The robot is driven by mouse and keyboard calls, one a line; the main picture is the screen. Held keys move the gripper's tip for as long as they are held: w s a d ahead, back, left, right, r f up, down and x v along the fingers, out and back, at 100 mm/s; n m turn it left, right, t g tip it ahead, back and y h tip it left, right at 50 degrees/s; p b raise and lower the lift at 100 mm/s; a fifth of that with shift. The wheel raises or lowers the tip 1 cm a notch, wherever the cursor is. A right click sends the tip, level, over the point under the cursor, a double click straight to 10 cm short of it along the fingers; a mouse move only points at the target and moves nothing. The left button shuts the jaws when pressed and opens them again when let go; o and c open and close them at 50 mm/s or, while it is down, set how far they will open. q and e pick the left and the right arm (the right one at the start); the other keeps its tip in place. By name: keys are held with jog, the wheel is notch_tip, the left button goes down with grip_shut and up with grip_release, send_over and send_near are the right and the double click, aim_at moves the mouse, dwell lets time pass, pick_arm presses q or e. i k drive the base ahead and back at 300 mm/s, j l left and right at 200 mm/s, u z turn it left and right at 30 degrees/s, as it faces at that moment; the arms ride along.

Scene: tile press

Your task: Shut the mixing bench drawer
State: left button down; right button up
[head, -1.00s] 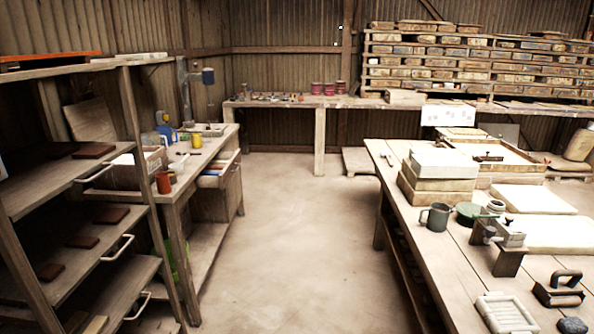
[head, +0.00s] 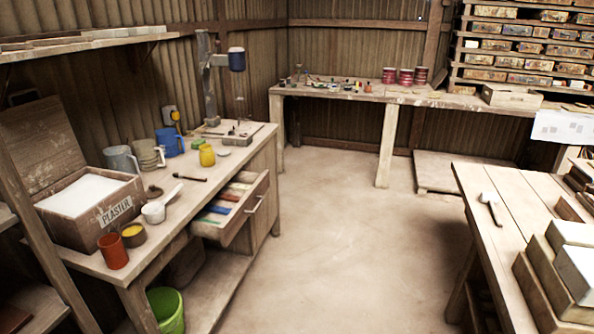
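The mixing bench (head: 95,262) stands on the left, a wooden bench with a cupboard at its far end. Its drawer (head: 236,228) is pulled out toward the aisle, with a metal handle on its front. Several coloured items, red, blue and green among them, lie inside the drawer. Neither of my grippers shows in the head view, so I cannot see their state.
On the bench stand a plaster box (head: 90,212), a red cup (head: 113,251), a white scoop (head: 154,211) and a yellow jar (head: 207,155). A green bucket (head: 166,309) sits below. The aisle floor (head: 325,245) is clear. A worktable (head: 500,228) stands on the right.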

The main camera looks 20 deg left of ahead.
aim_at(231, 224)
jog(key=i+u, duration=0.25)
jog(key=i, duration=0.25)
jog(key=i+l+u, duration=0.2)
jog(key=i, duration=0.3)
jog(key=i+l+u, duration=0.25)
jog(key=i, duration=0.25)
jog(key=i+l+u, duration=0.2)
jog(key=i+l, duration=0.2)
jog(key=i, duration=0.05)
